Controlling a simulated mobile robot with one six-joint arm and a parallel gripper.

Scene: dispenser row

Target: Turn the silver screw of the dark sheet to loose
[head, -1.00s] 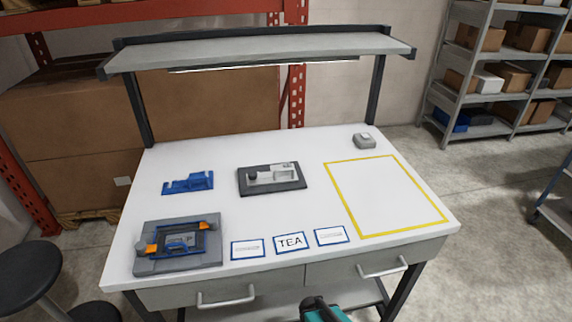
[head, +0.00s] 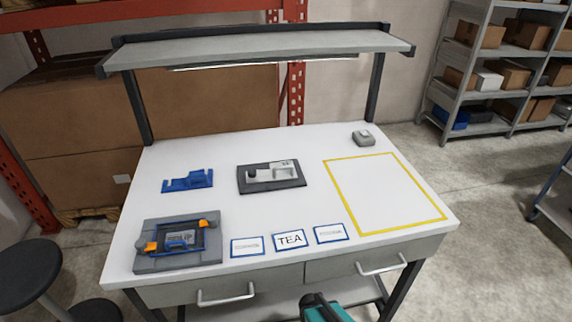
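A dark flat plate (head: 298,182) lies near the middle of the white table. A light grey device (head: 280,172) with a dark round knob at its left sits on it. It is the only dark, sheet-like thing I can make out, and no silver screw is distinguishable on it at this size. A teal and black part of my own arm shows at the bottom edge. My gripper's fingers are not in view, and nothing of mine touches the plate.
A grey fixture (head: 150,265) with orange and blue parts stands at front left. A blue bracket (head: 187,181), several blue-edged cards, including TEA (head: 290,240), and a small grey box (head: 363,139) lie about. The yellow-outlined area (head: 385,195) is empty. A shelf (head: 260,50) overhangs the back.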

